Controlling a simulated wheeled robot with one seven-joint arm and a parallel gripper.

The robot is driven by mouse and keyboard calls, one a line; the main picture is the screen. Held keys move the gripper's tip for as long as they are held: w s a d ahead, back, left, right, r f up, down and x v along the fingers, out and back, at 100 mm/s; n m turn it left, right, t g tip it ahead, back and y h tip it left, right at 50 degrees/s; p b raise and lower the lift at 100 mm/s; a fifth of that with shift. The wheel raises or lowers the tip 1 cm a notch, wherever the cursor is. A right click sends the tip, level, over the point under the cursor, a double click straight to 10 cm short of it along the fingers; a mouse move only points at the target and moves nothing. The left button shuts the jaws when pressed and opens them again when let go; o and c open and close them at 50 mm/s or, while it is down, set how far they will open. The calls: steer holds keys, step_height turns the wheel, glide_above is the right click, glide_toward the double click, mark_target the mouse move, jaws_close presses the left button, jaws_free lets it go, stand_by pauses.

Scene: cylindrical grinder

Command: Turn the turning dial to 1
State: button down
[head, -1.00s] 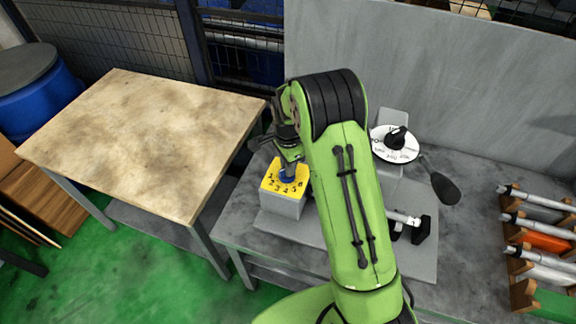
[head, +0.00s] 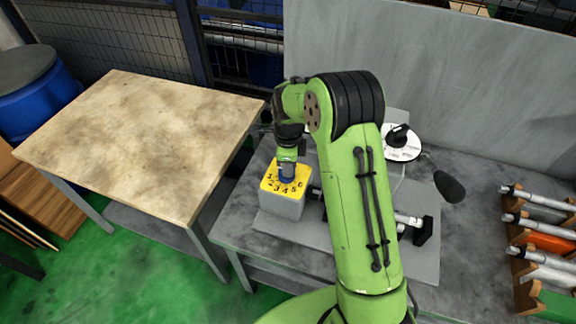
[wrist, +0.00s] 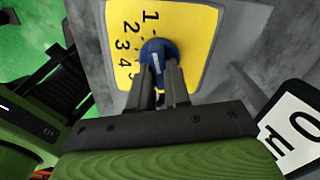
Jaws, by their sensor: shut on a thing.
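The turning dial is a blue knob (head: 290,186) on a yellow plate (head: 268,184) with black numbers, on top of a grey box (head: 283,207). My gripper (head: 288,171) reaches down onto the knob from above. In the wrist view, my gripper (wrist: 158,66) is shut on the blue knob (wrist: 158,47), with one finger on each side. A pale mark shows on the knob between the fingers; I cannot tell surely which number it points at. The numbers 1 to 4 show on the yellow plate (wrist: 190,20) at the knob's upper left and left.
A white dial with a black knob (head: 398,134) stands behind my arm on the right. A dark oval paddle (head: 449,187) is near it. A rack (head: 530,295) with several metal shafts is at the far right. A bare wooden-topped table (head: 140,140) stands at the left.

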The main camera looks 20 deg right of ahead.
stand_by(0.3)
steer(key=c, duration=1.1)
jaws_free()
step_height(320, 180, up, 16)
steer(key=shift+f+p, duration=0.1)
steer(key=shift+p, duration=0.7)
